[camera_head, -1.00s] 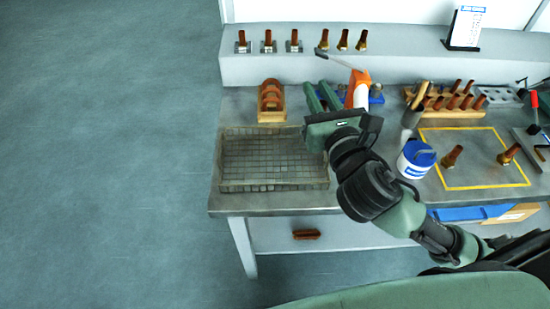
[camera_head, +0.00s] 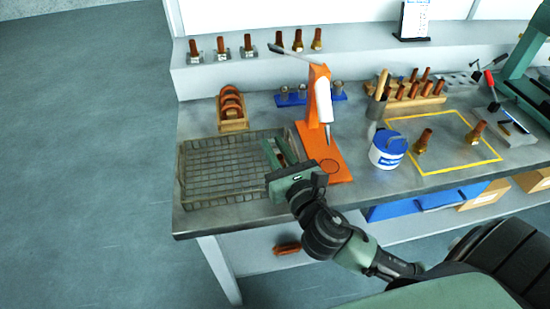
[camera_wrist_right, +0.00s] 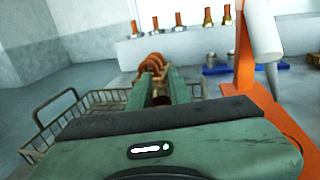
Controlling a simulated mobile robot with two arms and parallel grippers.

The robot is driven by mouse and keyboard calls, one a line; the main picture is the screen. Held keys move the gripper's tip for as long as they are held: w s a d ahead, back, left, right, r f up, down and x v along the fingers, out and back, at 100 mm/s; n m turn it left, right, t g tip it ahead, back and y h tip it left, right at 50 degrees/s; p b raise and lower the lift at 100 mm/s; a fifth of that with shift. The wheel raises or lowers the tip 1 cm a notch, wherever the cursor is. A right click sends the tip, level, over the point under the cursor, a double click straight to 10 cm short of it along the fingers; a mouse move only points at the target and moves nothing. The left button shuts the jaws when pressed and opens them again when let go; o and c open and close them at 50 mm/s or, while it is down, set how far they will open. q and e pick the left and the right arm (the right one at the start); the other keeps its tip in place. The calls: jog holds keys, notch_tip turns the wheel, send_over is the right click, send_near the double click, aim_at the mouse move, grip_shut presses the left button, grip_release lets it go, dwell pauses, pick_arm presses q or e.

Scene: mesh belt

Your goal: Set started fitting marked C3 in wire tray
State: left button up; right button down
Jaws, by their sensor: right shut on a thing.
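The wire tray (camera_head: 190,194) is a shallow mesh basket at the left end of the bench, and no fitting shows in it. My right gripper (camera_head: 274,144) is over the tray's right end, its fingers pointing away from me. Two copper-and-brass fittings, one left (camera_head: 423,141) and one right (camera_head: 475,132), stand inside the yellow outline. My left gripper is out of view.
An orange stand (camera_head: 322,110) is close right of the tray. A wooden rack of copper rings (camera_head: 232,115) is behind it. A blue-white tub (camera_head: 387,152) and a wooden block of copper pieces (camera_head: 408,97) are further right. More fittings (camera_head: 221,46) line the back shelf.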

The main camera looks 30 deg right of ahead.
jog(key=shift+f, duration=1.4)
jog(key=shift+f+b, duration=0.2)
jog(key=shift+b, duration=0.15)
jog(key=c, duration=1.3)
grip_release()
jog(key=shift+r, duration=0.15)
jog(key=shift+s, duration=0.15)
jog(key=s, duration=0.3)
jog(key=s+b, duration=0.1)
jog(key=s, duration=0.2)
jog(key=s+a+b, duration=0.1)
jog(key=s, duration=0.3)
jog(key=shift+s, duration=0.1)
jog(key=shift+s+r, duration=0.1)
jog(key=shift+s, duration=0.7)
